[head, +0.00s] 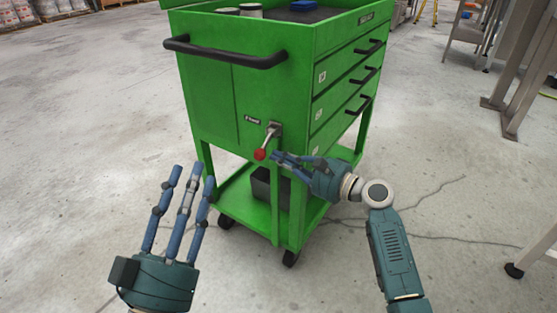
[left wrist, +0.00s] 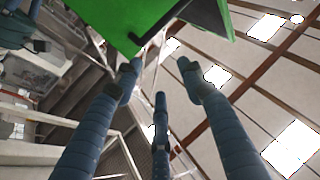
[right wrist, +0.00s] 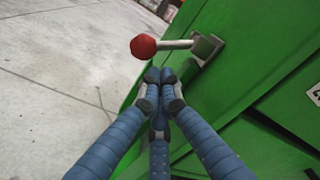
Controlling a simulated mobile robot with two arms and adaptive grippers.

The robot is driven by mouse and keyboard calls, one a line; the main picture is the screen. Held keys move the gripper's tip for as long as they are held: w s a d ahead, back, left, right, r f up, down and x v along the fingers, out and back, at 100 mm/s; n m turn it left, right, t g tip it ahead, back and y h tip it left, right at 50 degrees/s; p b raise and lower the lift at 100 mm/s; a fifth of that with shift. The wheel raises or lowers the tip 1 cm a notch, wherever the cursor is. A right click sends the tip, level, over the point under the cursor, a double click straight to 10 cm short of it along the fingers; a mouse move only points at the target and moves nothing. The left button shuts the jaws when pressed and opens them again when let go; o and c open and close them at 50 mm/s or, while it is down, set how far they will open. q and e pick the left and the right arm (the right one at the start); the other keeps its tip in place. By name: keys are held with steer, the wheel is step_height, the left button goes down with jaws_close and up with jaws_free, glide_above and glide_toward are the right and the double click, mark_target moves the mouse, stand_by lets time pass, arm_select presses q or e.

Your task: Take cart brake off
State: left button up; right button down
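The green cart (head: 215,110) stands ahead of me. Its brake lever (head: 267,136), a metal arm with a red knob (head: 260,154), hangs tilted down from a bracket on the cart's near end. In the right wrist view the red knob (right wrist: 143,46) and lever (right wrist: 177,44) lie just beyond the fingertips. My right gripper (head: 280,158) is beside the knob; its fingertips (right wrist: 160,76) are together with nothing seen between them. Whether they touch the lever I cannot tell. My left gripper (head: 190,180) is open and empty, fingers spread, in front of the cart's left side.
A black push handle (head: 225,54) spans the cart's near end. Drawers with black handles (head: 368,76) are on its right side. A dark box (head: 270,187) sits on the lower shelf. The cart stands on casters (head: 290,257). Metal frame legs (head: 515,80) stand at right. Floor at left is clear.

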arm_select(q)
steer(key=shift+s+r, duration=0.25)
steer(key=shift+r, duration=0.2)
steer(key=shift+w, duration=0.1)
